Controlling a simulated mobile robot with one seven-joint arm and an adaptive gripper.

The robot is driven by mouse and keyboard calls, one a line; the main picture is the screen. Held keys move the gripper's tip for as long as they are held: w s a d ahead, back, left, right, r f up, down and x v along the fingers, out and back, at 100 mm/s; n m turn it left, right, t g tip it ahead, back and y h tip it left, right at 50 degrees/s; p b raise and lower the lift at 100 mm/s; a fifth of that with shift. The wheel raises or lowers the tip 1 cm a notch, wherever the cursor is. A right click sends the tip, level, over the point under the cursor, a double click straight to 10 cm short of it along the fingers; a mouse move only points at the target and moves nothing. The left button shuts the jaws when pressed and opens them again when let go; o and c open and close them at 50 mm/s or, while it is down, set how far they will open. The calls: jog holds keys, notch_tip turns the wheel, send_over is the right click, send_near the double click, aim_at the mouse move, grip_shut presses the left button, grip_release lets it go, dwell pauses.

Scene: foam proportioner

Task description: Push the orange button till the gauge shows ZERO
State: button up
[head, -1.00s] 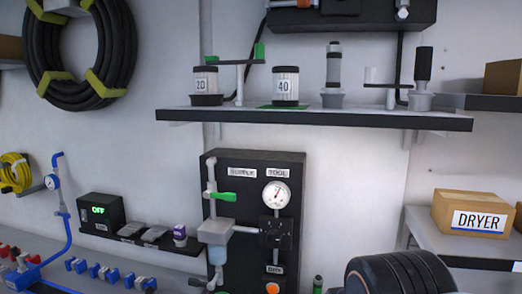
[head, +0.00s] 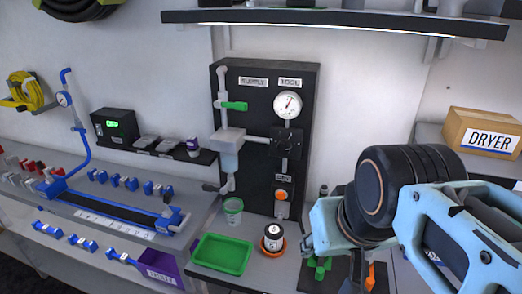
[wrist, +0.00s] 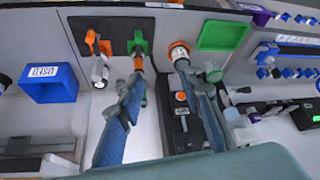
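The orange button (head: 281,194) sits low on the black panel (head: 250,180), under a small label. The round gauge (head: 288,105) is higher on the same panel. Its face is white with a red needle, and its reading is too small to make out. My gripper (head: 312,243) is low and right of the button in the head view, apart from the panel. In the wrist view its two blue fingers (wrist: 160,72) are spread with nothing held between them. The orange button (wrist: 181,96) shows there beside the right finger. The gauge cannot be made out in the wrist view.
Below the panel are a green tray (head: 222,254), a green-rimmed cup (head: 233,210) and a jar (head: 273,236) on an orange dish. Green and orange tools lie on a dark mat (wrist: 110,35). A shelf (head: 330,22) overhangs the panel.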

grip_shut()
dwell(1.3)
